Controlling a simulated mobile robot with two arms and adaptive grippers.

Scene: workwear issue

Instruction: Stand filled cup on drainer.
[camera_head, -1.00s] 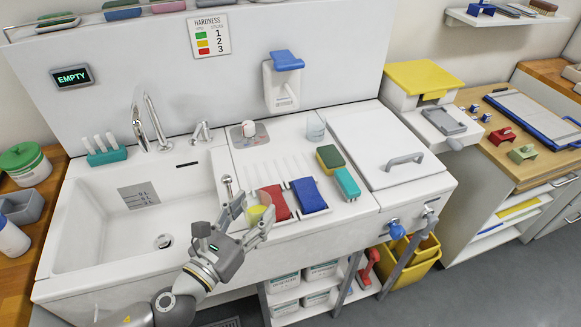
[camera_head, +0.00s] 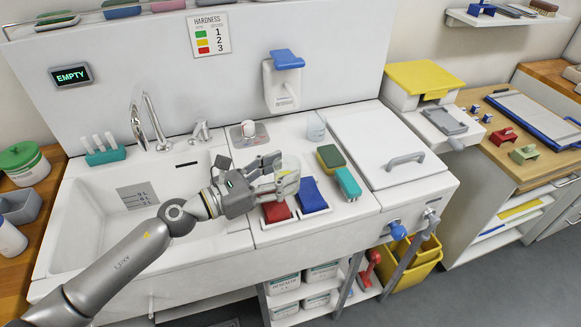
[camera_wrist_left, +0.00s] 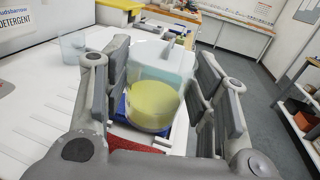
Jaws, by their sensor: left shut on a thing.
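My left gripper (camera_head: 283,174) is shut on a clear cup (camera_head: 290,162) with yellow liquid in its lower part. In the left wrist view the filled cup (camera_wrist_left: 153,98) looks upright between the fingers, above the red and blue pads. The white ribbed drainer (camera_head: 253,160) lies behind and beside the gripper on the counter; the arm hides part of it. I cannot tell how far the cup's base is above the surface. My right gripper is not in view.
A second clear cup (camera_head: 316,127) stands at the drainer's back right. A red pad (camera_head: 276,211) and blue pad (camera_head: 308,194) lie at the front. A green-yellow sponge (camera_head: 330,157) and teal block (camera_head: 348,183) sit to the right. The sink (camera_head: 90,230) is left.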

